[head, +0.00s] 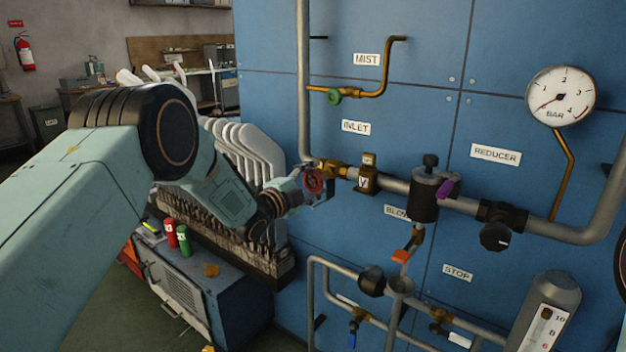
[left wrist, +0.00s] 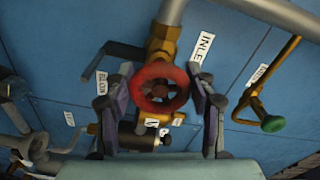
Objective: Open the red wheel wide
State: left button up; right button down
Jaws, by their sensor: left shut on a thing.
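The red wheel (head: 314,181) sits on the brass valve (head: 330,167) of the grey pipe, near the INLET label (head: 355,127). My left gripper (head: 316,188) reaches it from the left and is shut on the wheel. In the left wrist view the red wheel (left wrist: 160,71) faces me, with one dark finger at each side of its rim. The gripper partly hides the wheel in the head view. My right gripper is not in view.
A green handwheel (head: 333,96) is on the MIST line above. To the right are a purple-handled valve (head: 424,196), a black knob (head: 495,237) and a gauge (head: 560,96). White sock forms (head: 258,150) stand behind my left arm. Pipes run below.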

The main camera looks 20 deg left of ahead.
pick_arm(q)
jog(key=n, duration=0.4)
jog(key=shift+f+n, duration=0.1)
jog(key=shift+n, duration=0.3)
jog(key=n+p, duration=0.1)
jog(key=n, duration=0.3)
jog(key=shift+d+f, duration=0.1)
jog(key=n, duration=0.5)
jog(key=shift+s+d+p, duration=0.1)
jog(key=shift+p, duration=0.2)
jog(key=n, duration=0.4)
jog(key=shift+d+f+n+p, duration=0.1)
jog(key=shift+n+p, duration=0.2)
jog(key=n, duration=0.4)
jog(key=shift+s+d+p, duration=0.1)
jog(key=shift+p, duration=0.2)
jog(key=n, duration=0.5)
jog(key=shift+p, duration=0.3)
jog(key=n, duration=0.4)
jog(key=shift+d, duration=0.1)
jog(key=shift+r+n+p, duration=0.15)
jog(key=shift+n+p, duration=0.1)
jog(key=shift+n, duration=0.75)
jog(key=shift+r+n+p, duration=0.1)
jog(key=shift+n+p, duration=0.1)
jog(key=shift+n, duration=0.8)
